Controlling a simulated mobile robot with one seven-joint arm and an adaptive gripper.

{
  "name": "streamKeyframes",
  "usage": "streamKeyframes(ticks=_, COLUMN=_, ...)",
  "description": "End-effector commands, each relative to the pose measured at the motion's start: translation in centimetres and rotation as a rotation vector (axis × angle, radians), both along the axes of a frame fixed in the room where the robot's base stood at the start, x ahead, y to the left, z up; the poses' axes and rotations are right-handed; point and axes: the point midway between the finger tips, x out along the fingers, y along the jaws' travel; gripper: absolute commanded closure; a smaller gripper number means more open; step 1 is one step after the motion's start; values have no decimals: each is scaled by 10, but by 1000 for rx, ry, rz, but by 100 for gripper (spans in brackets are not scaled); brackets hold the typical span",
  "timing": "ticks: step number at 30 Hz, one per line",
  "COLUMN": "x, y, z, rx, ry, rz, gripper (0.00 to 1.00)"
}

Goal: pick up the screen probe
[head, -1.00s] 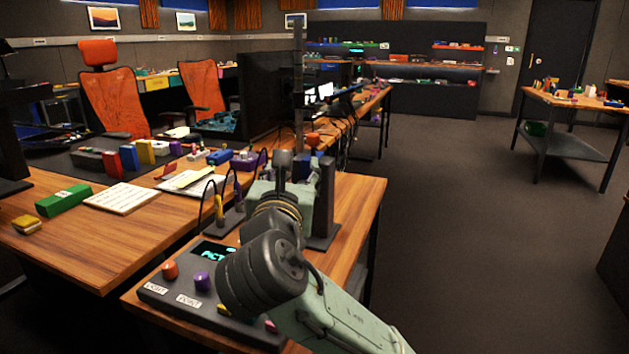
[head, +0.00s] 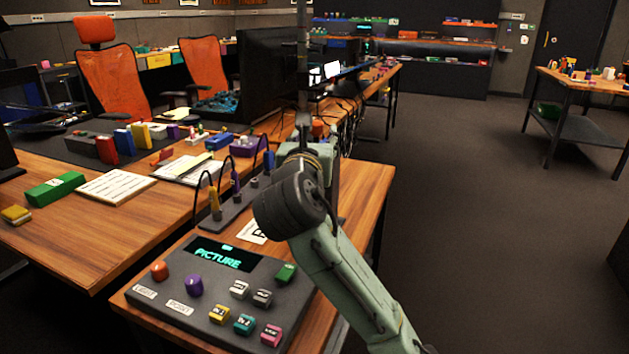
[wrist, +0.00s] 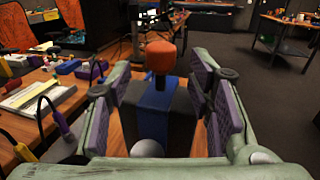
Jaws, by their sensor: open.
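My gripper (wrist: 160,76) is open in the wrist view, with purple pads on both fingers. Between the fingers, seemingly beyond them, stands a blue upright piece (wrist: 155,106) with an orange-red top (wrist: 160,57); I cannot tell if this is the screen probe. No contact shows. In the head view my gripper (head: 301,150) is partly hidden by my wrist.
A control panel (head: 268,290) with coloured knobs and buttons and a lit "PICTURE" display (head: 222,256) lies at the near side of the wooden desk (head: 358,190). A dark monitor (head: 268,85) stands behind. Cables hang along the desk's back.

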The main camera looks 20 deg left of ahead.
Motion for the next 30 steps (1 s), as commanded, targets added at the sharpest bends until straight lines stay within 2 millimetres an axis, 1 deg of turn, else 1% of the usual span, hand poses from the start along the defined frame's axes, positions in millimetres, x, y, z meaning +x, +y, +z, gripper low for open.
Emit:
streamKeyframes(ticks=1, x=9, y=1, z=0, rx=1, ry=3, rz=-2, gripper=52)
streamKeyframes(ticks=3, x=18, y=3, z=0, rx=1, ry=2, rz=-2, gripper=52)
streamKeyframes(ticks=6, x=26, y=5, z=0, rx=1, ry=1, rz=-2, gripper=52)
streamKeyframes(ticks=14, x=28, y=6, z=0, rx=0, ry=-1, rz=-1, gripper=52)
streamKeyframes(ticks=30, x=27, y=6, z=0, rx=1, ry=-1, rz=-1, gripper=88)
